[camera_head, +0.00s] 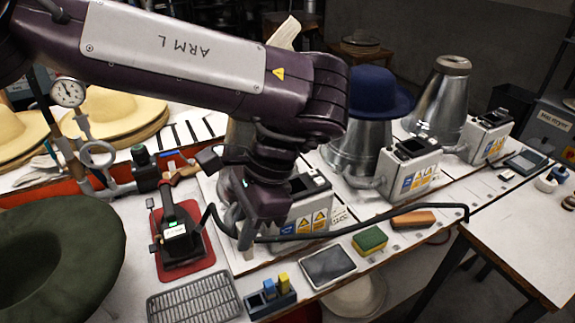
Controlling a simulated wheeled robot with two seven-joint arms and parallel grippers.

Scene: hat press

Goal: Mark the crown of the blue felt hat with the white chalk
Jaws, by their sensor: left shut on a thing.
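The blue felt hat (378,90) sits crown up on a metal cone at the upper middle right, beyond my left forearm. My left gripper (250,232) points down over the bench in front of the nearest metal cone, left of and nearer than the hat, well apart from it. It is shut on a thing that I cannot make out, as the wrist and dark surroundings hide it. I cannot make out the white chalk. A small dark holder (262,307) at the front edge holds a blue stick and a yellow stick. My right gripper is out of view.
A red mat (203,250) with a black iron (178,235) lies left of the gripper. A green hat (50,262) fills the lower left. Labelled grey boxes (408,165) stand beside the cones.

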